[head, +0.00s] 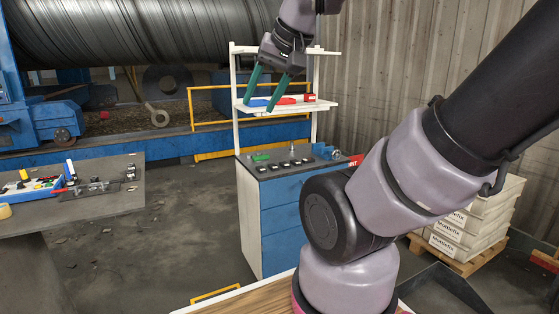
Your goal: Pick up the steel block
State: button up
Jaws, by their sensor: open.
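My gripper (259,106) hangs from the top of the view with its two teal fingers spread and pointing down and left. It is open, with no object visibly gripped. In the picture its fingertips overlap the upper shelf of the blue and white workbench; I cannot tell how far apart they are in depth. Small grey metal pieces (293,159) sit on the dark top of the workbench, below and right of the gripper. One of them may be the steel block, but they are too small to tell.
The white shelf (300,107) holds red and blue items. A green item (261,157) lies on the workbench top. A dark table (110,198) with tools stands at left. White boxes (470,236) sit on a pallet at right. The floor between table and workbench is mostly clear.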

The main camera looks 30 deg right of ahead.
aim_at(274, 167)
jog(key=i+l, duration=0.55)
jog(key=l, duration=0.15)
jog(key=i+l, duration=1.15)
jog(key=l, duration=0.2)
